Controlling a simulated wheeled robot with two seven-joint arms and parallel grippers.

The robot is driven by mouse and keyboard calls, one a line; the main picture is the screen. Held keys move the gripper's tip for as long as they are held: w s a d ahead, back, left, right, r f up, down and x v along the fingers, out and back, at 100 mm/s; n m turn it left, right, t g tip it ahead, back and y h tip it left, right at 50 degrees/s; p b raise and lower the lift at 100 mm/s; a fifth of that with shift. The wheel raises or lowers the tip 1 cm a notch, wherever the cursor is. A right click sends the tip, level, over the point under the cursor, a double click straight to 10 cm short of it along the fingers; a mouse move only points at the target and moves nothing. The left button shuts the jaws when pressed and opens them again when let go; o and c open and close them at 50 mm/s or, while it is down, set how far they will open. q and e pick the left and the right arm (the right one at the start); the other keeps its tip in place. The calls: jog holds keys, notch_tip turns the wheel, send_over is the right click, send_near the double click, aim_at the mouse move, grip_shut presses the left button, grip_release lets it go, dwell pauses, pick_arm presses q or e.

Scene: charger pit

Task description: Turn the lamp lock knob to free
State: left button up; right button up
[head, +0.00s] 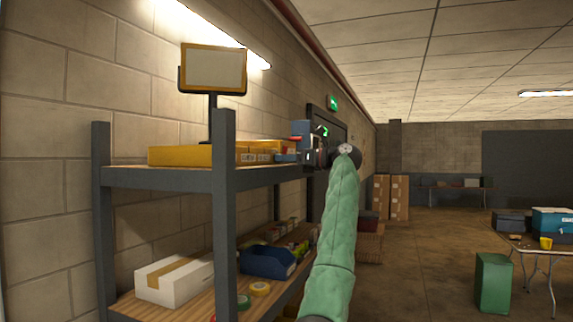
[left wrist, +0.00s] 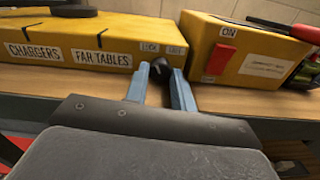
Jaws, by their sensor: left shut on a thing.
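In the left wrist view, a long yellow box (left wrist: 70,45) on the shelf bears the labels "CHARGERS" and "FAR TABLES". At its right end are two small labels, which seem to read LOCK (left wrist: 149,47) and FREE (left wrist: 175,50). The dark knob (left wrist: 158,66) is just below these labels, between the blue fingers of my left gripper (left wrist: 160,80). The gripper is shut on it. Which way the knob points is hard to tell. In the head view my left gripper (head: 290,157) reaches the upper shelf from the right. My right gripper is not in view.
A second yellow box (left wrist: 250,55) with a red switch, labelled ON, stands to the right. The shelf rack (head: 225,185) has a front post near the boxes. A sign on a stand (head: 213,70) rises above. Open floor (head: 420,270) lies to the right.

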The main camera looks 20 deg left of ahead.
pick_arm(q)
jog(key=shift+r+m, duration=0.2)
jog(key=shift+m, duration=0.2)
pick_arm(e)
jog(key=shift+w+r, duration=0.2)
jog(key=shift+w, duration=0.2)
pick_arm(q)
jog(key=o, duration=0.6)
jog(key=shift+o, duration=0.5)
jog(key=shift+w+f, duration=0.1)
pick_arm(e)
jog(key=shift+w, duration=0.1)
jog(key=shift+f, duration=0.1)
